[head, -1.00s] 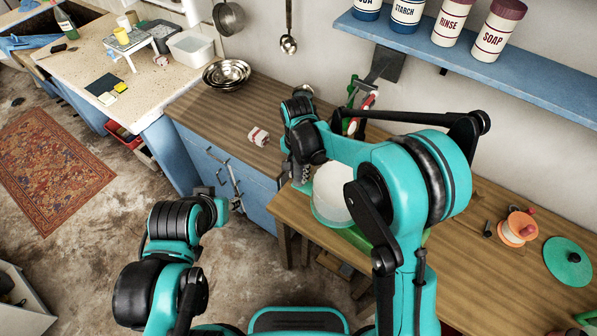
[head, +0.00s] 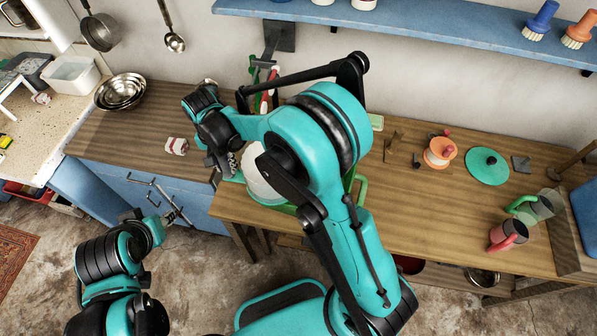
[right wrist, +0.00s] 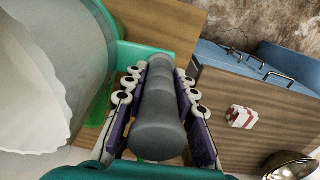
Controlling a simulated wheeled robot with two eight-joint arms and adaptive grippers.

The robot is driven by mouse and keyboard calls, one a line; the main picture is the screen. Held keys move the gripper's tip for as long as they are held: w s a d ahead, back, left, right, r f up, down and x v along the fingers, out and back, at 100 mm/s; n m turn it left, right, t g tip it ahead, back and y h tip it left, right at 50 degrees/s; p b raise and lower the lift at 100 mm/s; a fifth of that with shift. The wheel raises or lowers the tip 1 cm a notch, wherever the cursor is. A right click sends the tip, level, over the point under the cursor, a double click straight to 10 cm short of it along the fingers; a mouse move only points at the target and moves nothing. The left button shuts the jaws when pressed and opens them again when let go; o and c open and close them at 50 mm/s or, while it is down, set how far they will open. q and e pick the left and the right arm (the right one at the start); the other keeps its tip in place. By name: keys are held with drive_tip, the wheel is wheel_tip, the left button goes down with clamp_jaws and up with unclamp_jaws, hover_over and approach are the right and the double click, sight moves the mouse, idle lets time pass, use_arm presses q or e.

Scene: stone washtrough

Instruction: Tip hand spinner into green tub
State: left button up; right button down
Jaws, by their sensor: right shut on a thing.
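The hand spinner (head: 262,176) shows as a pale round drum at the left end of the wooden table, mostly behind my right arm. In the right wrist view its clear wall (right wrist: 92,45) is at the left, with white stuff inside. My right gripper (head: 225,163) is shut on a grey cylindrical handle (right wrist: 160,100), which lies between its purple pads beside the drum. The green tub (head: 352,188) shows only in part around my right arm; how the drum sits relative to it is hidden. My left gripper (head: 170,215) is low in front of the blue cabinet, its jaws unclear.
A red-and-white bundle (head: 177,146) and metal bowls (head: 120,92) are on the left counter. A blue shelf (head: 420,26) runs above.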

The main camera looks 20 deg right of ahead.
drive_tip(key=shift+a+r+t+y+p, duration=0.1)
drive_tip(key=shift+r+t+y+p, duration=0.1)
drive_tip(key=shift+r+y+p, duration=0.55)
drive_tip(key=shift+a+r+t+y+p, duration=0.1)
drive_tip(key=shift+r+t+y+p, duration=0.15)
drive_tip(key=shift+r, duration=0.9)
drive_tip(key=shift+d+r+t+y+p, duration=0.2)
drive_tip(key=shift+r+y+p, duration=0.25)
drive_tip(key=shift+r, duration=0.4)
drive_tip(key=shift+d+r+t+y+p, duration=0.15)
drive_tip(key=shift+r+y+p, duration=0.15)
drive_tip(key=shift+r+y, duration=0.4)
drive_tip(key=shift+a+r+h, duration=0.1)
drive_tip(key=shift+r+h, duration=0.05)
drive_tip(key=shift+h, duration=0.1)
drive_tip(key=shift+r, duration=0.1)
